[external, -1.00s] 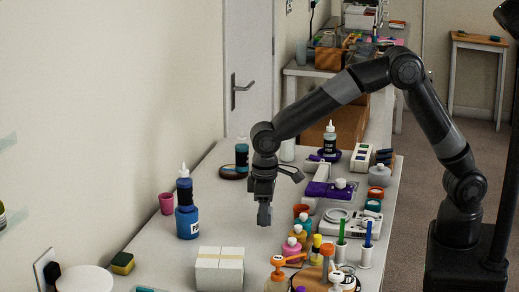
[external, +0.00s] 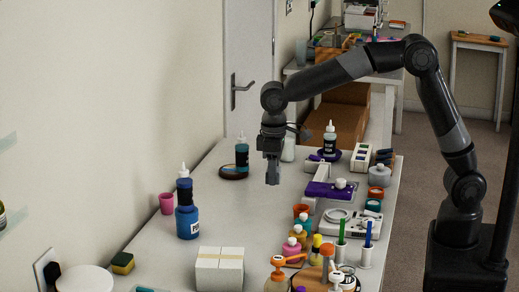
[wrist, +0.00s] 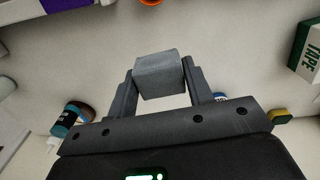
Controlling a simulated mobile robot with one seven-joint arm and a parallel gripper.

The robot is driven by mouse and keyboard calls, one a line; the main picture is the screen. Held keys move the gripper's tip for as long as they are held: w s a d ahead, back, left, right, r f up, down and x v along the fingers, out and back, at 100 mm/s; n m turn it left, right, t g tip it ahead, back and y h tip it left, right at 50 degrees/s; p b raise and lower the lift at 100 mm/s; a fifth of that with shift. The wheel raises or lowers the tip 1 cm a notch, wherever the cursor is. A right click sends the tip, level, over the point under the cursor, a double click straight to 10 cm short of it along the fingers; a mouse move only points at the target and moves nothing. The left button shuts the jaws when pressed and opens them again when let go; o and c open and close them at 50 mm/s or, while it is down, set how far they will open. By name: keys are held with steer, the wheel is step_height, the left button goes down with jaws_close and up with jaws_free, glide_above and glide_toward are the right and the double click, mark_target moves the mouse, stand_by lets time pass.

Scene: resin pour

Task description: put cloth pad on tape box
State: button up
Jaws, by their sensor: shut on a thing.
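My gripper (external: 272,172) is shut on a grey block-like pad, which I take to be the cloth pad (wrist: 160,76). The pad sits between the two fingertips in the wrist view, and I hold it above the table. In the external view the pad is hard to tell from the dark fingers. The tape box (external: 220,268) is a white box with a pale stripe on top, at the near part of the table, lower left of my gripper. In the wrist view the tape box (wrist: 308,50) shows at the right edge with "TAPE" lettering and a green side.
A blue bottle (external: 187,222) and a pink cup (external: 166,203) stand left of my gripper. A sponge (external: 122,263) lies left of the box. Several small bottles and a purple tool (external: 325,190) crowd the right side. The table's middle is clear.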

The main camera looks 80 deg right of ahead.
steer(key=w+a+r, duration=0.3)
steer(key=a, duration=0.8)
steer(key=m, duration=0.2)
glide_above(236, 252)
step_height(236, 252, down, 4)
steer(key=shift+d+r, duration=0.15)
steer(key=shift+r, duration=0.05)
steer(key=shift+a+f, duration=0.2)
steer(key=shift+f, duration=1.9)
steer(key=shift+f, duration=0.1)
steer(key=o, duration=0.9)
steer(key=shift+o, duration=0.2)
